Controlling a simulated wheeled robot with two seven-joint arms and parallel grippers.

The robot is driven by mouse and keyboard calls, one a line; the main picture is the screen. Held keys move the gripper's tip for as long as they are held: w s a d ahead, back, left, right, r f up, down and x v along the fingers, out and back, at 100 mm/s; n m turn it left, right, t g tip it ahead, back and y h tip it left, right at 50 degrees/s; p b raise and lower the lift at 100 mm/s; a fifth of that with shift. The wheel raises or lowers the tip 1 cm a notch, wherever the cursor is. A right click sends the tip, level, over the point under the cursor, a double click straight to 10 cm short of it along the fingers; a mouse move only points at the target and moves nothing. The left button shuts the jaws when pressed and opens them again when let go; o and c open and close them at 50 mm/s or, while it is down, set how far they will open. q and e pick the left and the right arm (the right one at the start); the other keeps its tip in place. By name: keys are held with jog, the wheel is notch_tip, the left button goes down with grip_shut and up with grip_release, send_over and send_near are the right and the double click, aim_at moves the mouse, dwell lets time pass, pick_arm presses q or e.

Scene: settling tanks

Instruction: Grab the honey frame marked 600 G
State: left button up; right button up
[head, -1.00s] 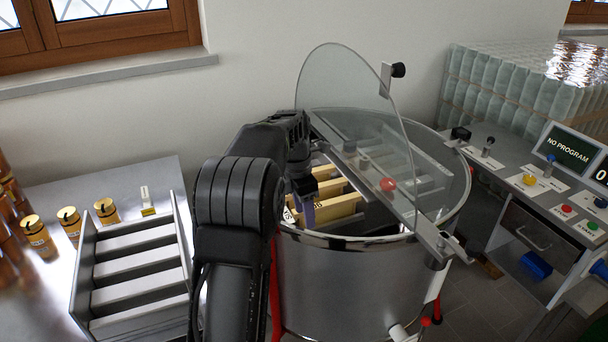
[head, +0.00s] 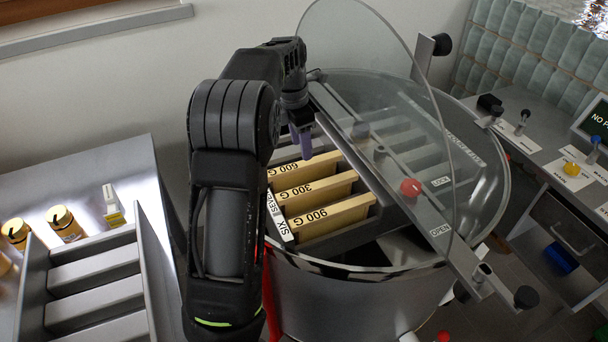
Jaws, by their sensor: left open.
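Three wooden honey frames stand in a row inside the round steel drum (head: 345,300). The frame marked 600 G (head: 308,168) is the farthest back. The frame marked 300 G (head: 315,192) is in the middle. The frame marked 900 G (head: 325,220) is nearest. My left gripper (head: 301,146) hangs with its purple-grey fingers pointing down above the 600 G frame. The fingers are open and nothing shows between them. I cannot tell whether they touch the frame's top. My right gripper is not in view.
A clear lid (head: 400,110) stands raised over the drum's right side, close to my left gripper. A white label strip (head: 279,217) lies beside the frames. An empty slotted metal rack (head: 150,255) and jars (head: 62,220) are at left. A control bench (head: 525,120) is at right.

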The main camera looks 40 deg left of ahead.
aim_at(304, 164)
pick_arm(q)
jog(key=shift+w+f, duration=0.2)
jog(key=shift+f, duration=1.15)
jog(key=shift+w+d+f+p, duration=0.15)
jog(key=shift+f+p, duration=0.3)
jog(key=shift+f, duration=0.85)
jog(key=shift+w+d+f+p, duration=0.1)
jog(key=shift+f+p, duration=0.3)
jog(key=shift+f, duration=0.9)
grip_shut()
jog(key=shift+a+r, duration=0.1)
